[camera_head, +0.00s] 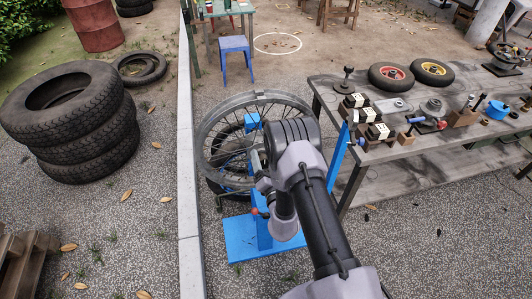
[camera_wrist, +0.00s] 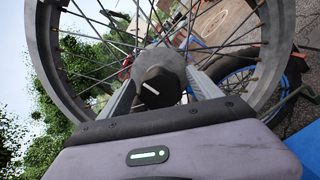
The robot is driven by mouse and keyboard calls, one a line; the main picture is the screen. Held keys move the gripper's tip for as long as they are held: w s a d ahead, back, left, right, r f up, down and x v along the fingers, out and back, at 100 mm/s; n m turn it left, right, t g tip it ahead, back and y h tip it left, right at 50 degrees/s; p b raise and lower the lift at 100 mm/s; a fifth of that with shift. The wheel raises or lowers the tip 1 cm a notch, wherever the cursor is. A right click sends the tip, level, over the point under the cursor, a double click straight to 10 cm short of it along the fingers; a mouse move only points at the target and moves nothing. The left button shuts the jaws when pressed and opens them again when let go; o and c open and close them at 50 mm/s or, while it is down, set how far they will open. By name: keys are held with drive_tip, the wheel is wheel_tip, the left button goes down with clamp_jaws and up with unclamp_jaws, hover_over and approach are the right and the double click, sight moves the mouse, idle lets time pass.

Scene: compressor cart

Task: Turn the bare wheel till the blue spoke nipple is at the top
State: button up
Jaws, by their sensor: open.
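The bare wheel (camera_head: 254,97) is a grey rim with thin spokes and no tyre, upright in a blue stand (camera_head: 238,240) in the head view. My arm hides its right and lower middle part. In the wrist view the rim (camera_wrist: 42,50) arches around the picture, with spokes running to a dark hub. A black knob (camera_wrist: 158,86) with a white mark sits at the hub. My gripper (camera_wrist: 164,76) is open, with one finger on each side of the knob; whether they touch it I cannot tell. I cannot make out a blue spoke nipple; the nipples I see look brownish.
A grey workbench (camera_head: 350,88) at right holds two small wheels (camera_head: 391,76), blocks and tools. Stacked tyres (camera_head: 80,140) stand at left beyond a pale kerb (camera_head: 189,180). A blue stool (camera_head: 235,46) is behind. The gravel in front of the stand is mostly clear.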

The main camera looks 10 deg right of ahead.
drive_tip(key=shift+s+a, duration=0.1)
drive_tip(key=shift+c, duration=0.2)
clamp_jaws()
